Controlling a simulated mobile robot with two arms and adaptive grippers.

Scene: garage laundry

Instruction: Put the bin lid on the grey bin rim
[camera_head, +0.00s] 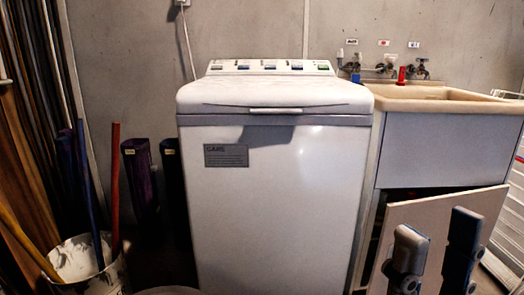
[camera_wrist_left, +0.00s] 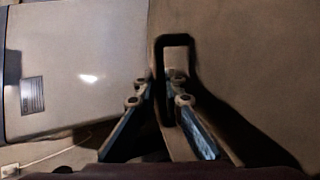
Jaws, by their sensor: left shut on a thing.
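My left gripper (camera_wrist_left: 165,100) is shut on the dark looped handle (camera_wrist_left: 175,40) in the left wrist view, with one leg of the loop between its fingers. A broad grey-brown surface (camera_wrist_left: 245,50) lies behind the handle, which casts a shadow on it; it looks like the bin lid, but I cannot see its outline. In the head view a grey curved edge (camera_head: 168,291) just shows at the bottom; I cannot tell whether it is the grey bin rim or the lid. My left gripper is outside the head view. My right gripper (camera_head: 437,245) is at the lower right, fingers apart and empty.
A white washing machine (camera_head: 285,190) stands in the middle and also shows in the left wrist view (camera_wrist_left: 80,65). A sink (camera_head: 440,145) is to its right, with a leaning panel (camera_head: 395,215) below. A bucket (camera_head: 100,278) holding poles stands at lower left.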

